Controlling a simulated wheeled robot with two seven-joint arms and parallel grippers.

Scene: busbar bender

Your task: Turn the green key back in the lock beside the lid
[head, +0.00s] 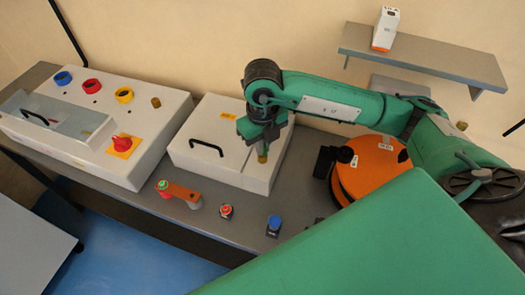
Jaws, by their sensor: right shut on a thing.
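The white box with the lid (212,143) stands on the bench in the middle, its black handle (206,147) on top and the lid down. A brass lock (263,157) sits on the box to the right of the lid. My right gripper (262,144) points down right over this lock and is shut. The green key itself is hidden between its fingers, so I cannot see which way it is turned. My left gripper is not in view.
A larger white box (145,106) with a red rotary switch (122,143) stands left. An orange round device (374,168) stands right, below a shelf (425,60).

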